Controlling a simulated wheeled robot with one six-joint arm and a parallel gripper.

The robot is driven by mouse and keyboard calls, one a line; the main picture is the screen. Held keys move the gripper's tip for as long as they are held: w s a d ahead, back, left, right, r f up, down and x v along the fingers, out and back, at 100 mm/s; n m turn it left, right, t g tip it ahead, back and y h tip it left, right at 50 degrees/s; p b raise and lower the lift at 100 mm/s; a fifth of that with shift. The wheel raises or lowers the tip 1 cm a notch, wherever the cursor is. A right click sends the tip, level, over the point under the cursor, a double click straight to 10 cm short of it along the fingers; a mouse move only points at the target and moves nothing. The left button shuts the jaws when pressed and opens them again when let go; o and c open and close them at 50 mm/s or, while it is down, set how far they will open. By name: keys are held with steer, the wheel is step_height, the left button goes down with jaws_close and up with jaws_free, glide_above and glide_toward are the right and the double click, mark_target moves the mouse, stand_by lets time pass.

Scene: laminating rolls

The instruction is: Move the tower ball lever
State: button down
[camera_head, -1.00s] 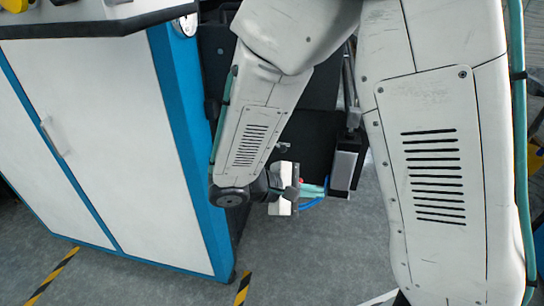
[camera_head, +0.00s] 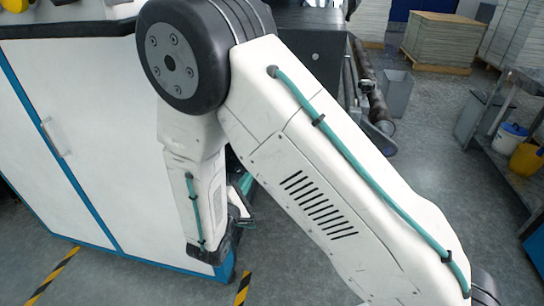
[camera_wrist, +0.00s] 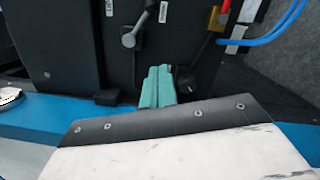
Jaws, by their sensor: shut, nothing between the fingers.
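The fingertips appear just below and right of the lever's end, and I see no contact. In the head view my arm hides the lever and most of the gripper.
Right of the lever in the wrist view are a red and brass fitting (camera_wrist: 222,15) and blue hoses (camera_wrist: 275,32). A blue edge (camera_wrist: 35,112) runs below. In the head view, a white cabinet (camera_head: 80,130) stands left, a grey bin (camera_head: 396,92) and pallet stack (camera_head: 437,42) behind.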

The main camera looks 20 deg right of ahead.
steer(key=w+d+r, duration=0.2)
steer(key=w+d, duration=0.4)
steer(key=d, duration=0.3)
steer(key=shift+w+d, duration=0.2)
steer(key=shift+d, duration=0.1)
steer(key=shift+a, duration=0.1)
stand_by(0.4)
steer(key=shift+s+n, duration=0.1)
steer(key=shift+n, duration=0.3)
